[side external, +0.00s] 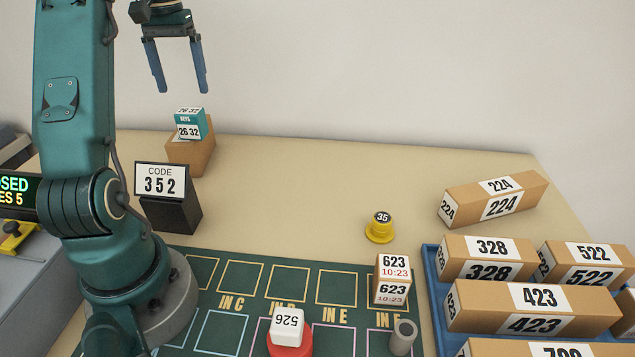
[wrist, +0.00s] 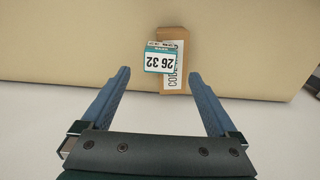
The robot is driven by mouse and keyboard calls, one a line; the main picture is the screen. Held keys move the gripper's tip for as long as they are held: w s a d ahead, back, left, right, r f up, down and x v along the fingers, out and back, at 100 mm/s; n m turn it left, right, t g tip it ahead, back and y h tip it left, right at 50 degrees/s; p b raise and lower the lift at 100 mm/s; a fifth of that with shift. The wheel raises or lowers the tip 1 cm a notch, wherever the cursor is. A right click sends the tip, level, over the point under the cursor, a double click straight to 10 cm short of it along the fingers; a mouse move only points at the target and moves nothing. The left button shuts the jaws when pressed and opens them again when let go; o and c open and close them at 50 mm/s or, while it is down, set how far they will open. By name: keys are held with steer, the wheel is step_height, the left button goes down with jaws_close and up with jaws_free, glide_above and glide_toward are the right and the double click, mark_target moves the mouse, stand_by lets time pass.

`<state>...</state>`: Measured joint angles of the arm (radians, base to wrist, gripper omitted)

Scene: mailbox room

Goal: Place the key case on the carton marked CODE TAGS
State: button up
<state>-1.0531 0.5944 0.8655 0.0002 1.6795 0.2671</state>
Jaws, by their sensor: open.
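The key case (side external: 189,125) is a small teal box with white labels reading KEYS and 26 32. It sits on top of a brown carton (side external: 195,157) at the back left of the table. In the wrist view the key case (wrist: 160,60) covers part of the carton (wrist: 172,33), whose white label shows letters that look like CODE; the rest is hidden. My gripper (side external: 184,90) is open and empty, above the key case and apart from it. In the wrist view the fingers (wrist: 160,74) stand wide on either side of it.
A black stand with a CODE 352 sign (side external: 161,181) is in front of the carton. A yellow piece marked 35 (side external: 380,228), a 623 box (side external: 392,280) and a 224 carton (side external: 493,199) stand to the right. The table's back middle is clear.

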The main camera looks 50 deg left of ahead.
mark_target(190, 111)
steer(key=shift+r, duration=1.35)
steer(key=shift+d+r, duration=0.1)
steer(key=shift+r, duration=0.1)
steer(key=w+d+r+m+t+y, duration=0.1)
steer(key=w+d+m, duration=0.1)
steer(key=d, duration=0.7)
steer(key=w+d+r+m+t, duration=0.1)
steer(key=w+d+r+m, duration=0.1)
steer(key=d, duration=0.6)
steer(key=s+d+f+m+t, duration=0.1)
steer(key=s+d+f+m, duration=0.1)
steer(key=s+d+f, duration=0.2)
steer(key=s+d+f+m+t+h, duration=0.1)
steer(key=s+d+f+m+t, duration=0.1)
steer(key=d, duration=0.8)
step_height(190, 111, down, 2)
steer(key=shift+s+f+m+t, duration=0.25)
steer(key=shift+s+m, duration=0.25)
steer(key=shift+s, duration=0.7)
